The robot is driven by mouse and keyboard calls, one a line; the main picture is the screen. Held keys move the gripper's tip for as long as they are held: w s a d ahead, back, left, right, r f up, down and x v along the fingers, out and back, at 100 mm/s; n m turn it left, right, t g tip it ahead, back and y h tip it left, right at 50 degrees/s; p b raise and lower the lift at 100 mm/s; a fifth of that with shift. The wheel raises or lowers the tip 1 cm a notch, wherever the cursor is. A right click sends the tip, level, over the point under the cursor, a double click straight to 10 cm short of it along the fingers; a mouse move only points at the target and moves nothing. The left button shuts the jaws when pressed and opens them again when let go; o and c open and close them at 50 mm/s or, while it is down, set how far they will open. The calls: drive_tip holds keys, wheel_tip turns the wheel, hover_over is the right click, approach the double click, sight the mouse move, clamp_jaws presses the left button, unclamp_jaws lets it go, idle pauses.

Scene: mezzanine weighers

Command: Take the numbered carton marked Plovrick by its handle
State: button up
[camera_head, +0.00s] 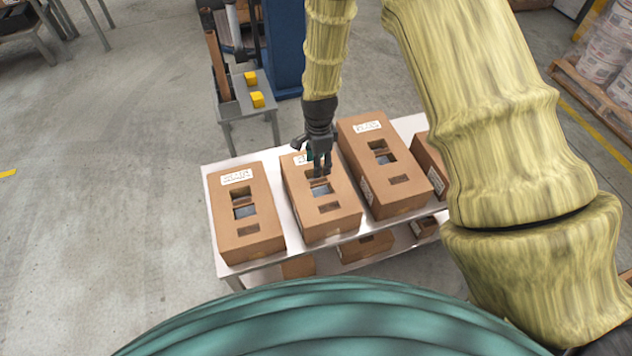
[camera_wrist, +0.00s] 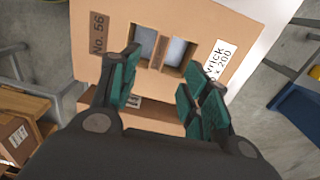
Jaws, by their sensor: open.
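In the wrist view a brown carton (camera_wrist: 190,22) has a white label (camera_wrist: 217,62) ending in "vrick x 200", partly hidden by a finger, and a brown "No 56" tag (camera_wrist: 97,33). Two openings flank a narrow strip, the handle (camera_wrist: 161,48). My gripper (camera_wrist: 160,74) is open and empty, its green-padded fingers on either side of the openings; I cannot tell whether they touch the carton. In the head view my gripper (camera_head: 319,168) is over the second carton from the left (camera_head: 330,222), hiding part of its label and openings.
On the same white table (camera_head: 212,212) stand a left carton (camera_head: 255,232), a larger carton (camera_head: 390,196) close on the right, and a partly hidden one (camera_head: 430,163). More cartons (camera_head: 367,247) are on the lower shelf. A small stand (camera_head: 228,108) with yellow blocks is behind. Floor at left is clear.

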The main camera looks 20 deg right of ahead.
sight(319, 181)
drive_tip(key=shift+f, duration=0.3)
drive_tip(key=shift+s+f, duration=0.15)
drive_tip(key=shift+f, duration=0.1)
drive_tip(key=f, duration=0.1)
drive_tip(key=f+p, duration=0.1)
drive_tip(key=f, duration=0.1)
drive_tip(key=shift+d+f, duration=0.2)
drive_tip(key=shift+f, duration=0.05)
drive_tip(key=shift+f+p, duration=0.25)
drive_tip(key=shift+p, duration=0.05)
drive_tip(key=shift+a+f+p, duration=0.1)
drive_tip(key=shift+f+p, duration=1.2)
drive_tip(key=shift+f, duration=1.3)
clamp_jaws()
